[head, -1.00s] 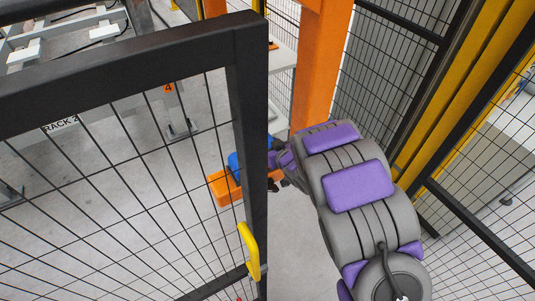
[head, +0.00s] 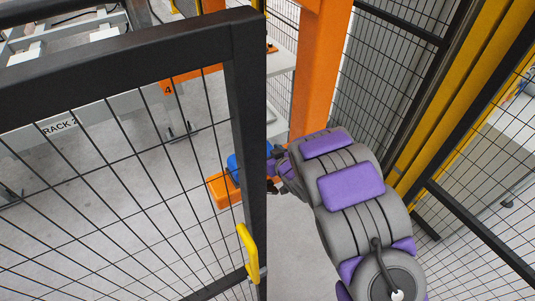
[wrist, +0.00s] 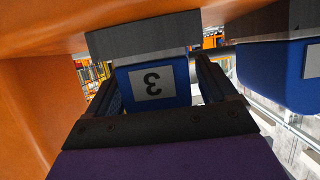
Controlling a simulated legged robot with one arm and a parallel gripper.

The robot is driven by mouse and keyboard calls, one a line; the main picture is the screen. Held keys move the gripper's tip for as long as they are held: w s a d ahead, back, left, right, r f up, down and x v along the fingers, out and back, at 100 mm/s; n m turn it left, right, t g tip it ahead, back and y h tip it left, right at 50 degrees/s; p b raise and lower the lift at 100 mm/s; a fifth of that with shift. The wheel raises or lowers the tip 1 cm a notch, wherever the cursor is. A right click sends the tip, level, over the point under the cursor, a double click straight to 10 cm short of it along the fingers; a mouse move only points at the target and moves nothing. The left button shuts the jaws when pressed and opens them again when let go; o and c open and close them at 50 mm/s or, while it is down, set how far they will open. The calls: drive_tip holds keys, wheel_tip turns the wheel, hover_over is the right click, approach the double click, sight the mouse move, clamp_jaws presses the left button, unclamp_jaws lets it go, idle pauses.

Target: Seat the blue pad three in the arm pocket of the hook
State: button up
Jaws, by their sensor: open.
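The blue pad three (wrist: 178,80) is in the middle of the wrist view, its white label with a 3 upside down. My gripper (wrist: 160,68) has one dark finger on each side of it and is open. A grey block (wrist: 140,40) lies along the pad's upper edge in the picture. I cannot tell whether they touch. An orange body (wrist: 35,110), likely the hook, fills the left and top. In the head view, an orange piece (head: 223,190) with blue (head: 235,167) beside it shows at my gripper, partly behind the gate post. The pocket itself is not clear.
Another blue pad (wrist: 265,75), its label cut off, hangs at the right of the wrist view. A black mesh gate (head: 250,100) with a yellow handle (head: 247,252) stands left of my arm. An orange column (head: 318,70) and mesh fence (head: 385,75) are beyond and right.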

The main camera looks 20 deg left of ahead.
drive_tip(key=p+v, duration=0.2)
drive_tip(key=v, duration=1)
